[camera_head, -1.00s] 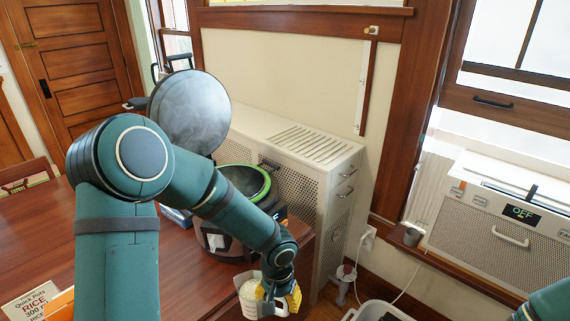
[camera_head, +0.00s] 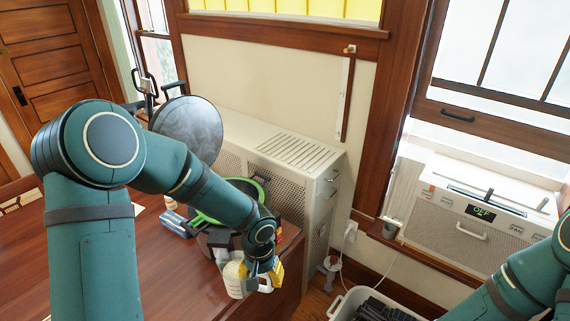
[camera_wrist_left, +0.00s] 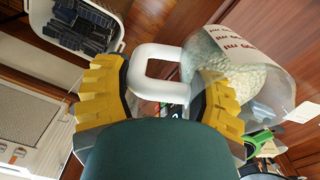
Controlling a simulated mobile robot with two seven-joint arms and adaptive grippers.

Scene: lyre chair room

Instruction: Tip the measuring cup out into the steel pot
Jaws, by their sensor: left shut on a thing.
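My left gripper (camera_head: 262,268) is shut on the white handle of the measuring cup (camera_head: 232,279). The cup is clear with red print and holds pale grains; it also shows in the left wrist view (camera_wrist_left: 236,58), with its handle (camera_wrist_left: 158,72) between the yellow fingers. It looks roughly upright, near the table's right edge. Behind my left forearm stands a dark pot with a bright green rim (camera_head: 203,217), which may be the steel pot. My forearm hides much of it. The cup is apart from it, on the near side. My right gripper is out of view.
A grey round lid (camera_head: 190,127) stands raised behind the pot. A perforated cabinet (camera_head: 296,158) is beyond the table (camera_head: 175,275). A pale bin (camera_head: 352,300) with dark items is on the floor at right. Small boxes (camera_head: 178,222) lie left of the pot.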

